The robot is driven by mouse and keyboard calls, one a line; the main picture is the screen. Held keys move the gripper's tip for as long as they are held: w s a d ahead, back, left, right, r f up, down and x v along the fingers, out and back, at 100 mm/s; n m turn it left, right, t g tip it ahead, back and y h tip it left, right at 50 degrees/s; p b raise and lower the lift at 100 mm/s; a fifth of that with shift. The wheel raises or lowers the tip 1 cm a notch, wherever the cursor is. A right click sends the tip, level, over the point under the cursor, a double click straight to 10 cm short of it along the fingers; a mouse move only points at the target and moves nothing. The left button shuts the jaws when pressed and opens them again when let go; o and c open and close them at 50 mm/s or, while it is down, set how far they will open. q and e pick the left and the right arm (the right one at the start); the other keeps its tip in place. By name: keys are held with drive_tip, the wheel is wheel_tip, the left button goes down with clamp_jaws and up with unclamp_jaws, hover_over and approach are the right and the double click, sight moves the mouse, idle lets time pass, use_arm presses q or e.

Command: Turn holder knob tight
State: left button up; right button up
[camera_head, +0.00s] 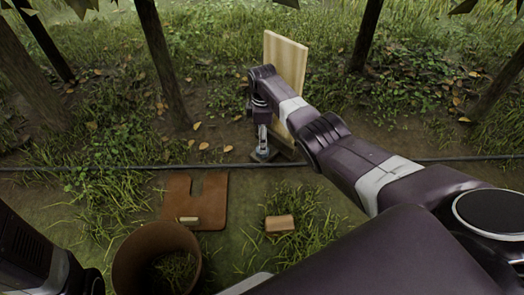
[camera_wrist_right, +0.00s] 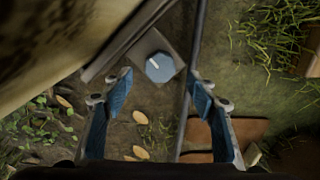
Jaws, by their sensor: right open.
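The holder knob (camera_wrist_right: 159,67) is a blue-grey faceted knob with a white mark on top. It sits on a square grey plate (camera_wrist_right: 143,45) in the right wrist view. In the head view the holder (camera_head: 263,154) is at the foot of an upright wooden board (camera_head: 287,58), partly hidden by my right gripper (camera_head: 263,138). In the right wrist view my right gripper (camera_wrist_right: 160,80) is open and empty, its blue-padded fingers on either side of the knob in the picture, with gaps at both sides. My left gripper is not in view; only part of that arm shows at lower left.
A dark hose (camera_head: 100,168) runs across the ground beside the holder. A brown slotted board (camera_head: 212,203), a small wooden block (camera_head: 280,223) and a rusty round container (camera_head: 157,252) lie nearer. Tree trunks (camera_head: 163,65) stand behind.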

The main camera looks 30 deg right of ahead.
wheel_tip(320, 180, down, 5)
drive_tip(key=b, duration=0.3)
drive_tip(key=shift+f+b, duration=0.1)
drive_tip(key=shift+b, duration=0.25)
drive_tip(key=shift+c, duration=0.4)
drive_tip(key=c, duration=1.1)
